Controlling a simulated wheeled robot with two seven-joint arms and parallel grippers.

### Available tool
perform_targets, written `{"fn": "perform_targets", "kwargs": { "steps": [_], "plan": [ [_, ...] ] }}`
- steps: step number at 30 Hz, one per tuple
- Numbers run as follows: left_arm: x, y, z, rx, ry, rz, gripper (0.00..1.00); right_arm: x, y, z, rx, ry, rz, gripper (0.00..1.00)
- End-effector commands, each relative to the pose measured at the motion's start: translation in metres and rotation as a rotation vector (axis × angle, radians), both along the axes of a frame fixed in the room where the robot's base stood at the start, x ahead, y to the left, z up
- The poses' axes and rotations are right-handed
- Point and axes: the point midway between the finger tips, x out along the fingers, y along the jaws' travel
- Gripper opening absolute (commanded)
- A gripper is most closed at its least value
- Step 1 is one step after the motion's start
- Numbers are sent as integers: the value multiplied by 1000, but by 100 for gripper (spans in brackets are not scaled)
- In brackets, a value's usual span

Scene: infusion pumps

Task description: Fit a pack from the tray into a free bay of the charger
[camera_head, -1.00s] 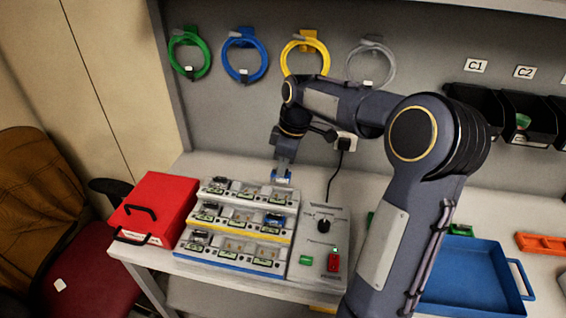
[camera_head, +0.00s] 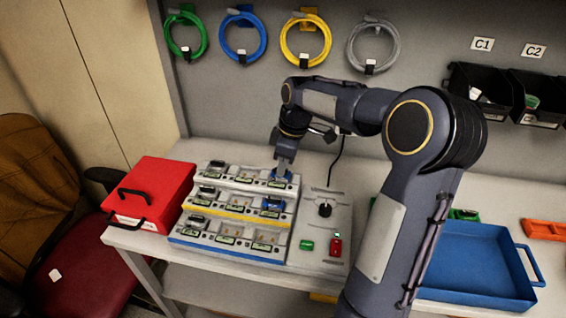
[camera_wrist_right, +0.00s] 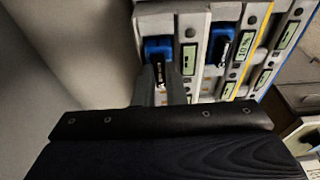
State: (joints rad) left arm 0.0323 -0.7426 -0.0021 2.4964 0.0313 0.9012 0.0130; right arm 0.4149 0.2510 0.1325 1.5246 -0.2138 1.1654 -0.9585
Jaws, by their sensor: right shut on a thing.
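The charger (camera_head: 235,216) is a stepped white rack with three rows of bays, edged in yellow and blue. My right gripper (camera_head: 284,166) is shut on a blue-topped pack (camera_head: 280,175) at the right-hand bay of the back row. In the right wrist view, the fingers (camera_wrist_right: 160,85) grip this pack (camera_wrist_right: 157,48), which lies in line with the bay; whether it is fully seated cannot be told. Another blue pack (camera_head: 273,203) sits in the middle row's right bay. The blue tray (camera_head: 470,262) is at the right, partly behind my arm. My left gripper is not in view.
A red box with black handles (camera_head: 150,190) stands left of the charger. A panel with a black knob (camera_head: 325,208) and red and green switches adjoins its right side. Coiled cables (camera_head: 305,40) hang behind; black bins (camera_head: 480,90) are at the upper right.

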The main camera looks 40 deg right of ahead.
Motion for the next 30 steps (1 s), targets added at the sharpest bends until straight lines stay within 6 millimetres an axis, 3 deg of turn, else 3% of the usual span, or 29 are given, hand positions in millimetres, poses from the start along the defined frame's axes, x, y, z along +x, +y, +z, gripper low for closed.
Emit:
{"fn": "perform_targets", "kwargs": {
  "steps": [25,26,30],
  "plan": [
    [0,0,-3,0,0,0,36,0,0,-6,0,-1,1,0],
    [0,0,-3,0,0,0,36,0,0,-5,0,-1,0,13],
    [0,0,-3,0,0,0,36,0,0,-5,0,0,0,31]
  ]
}}
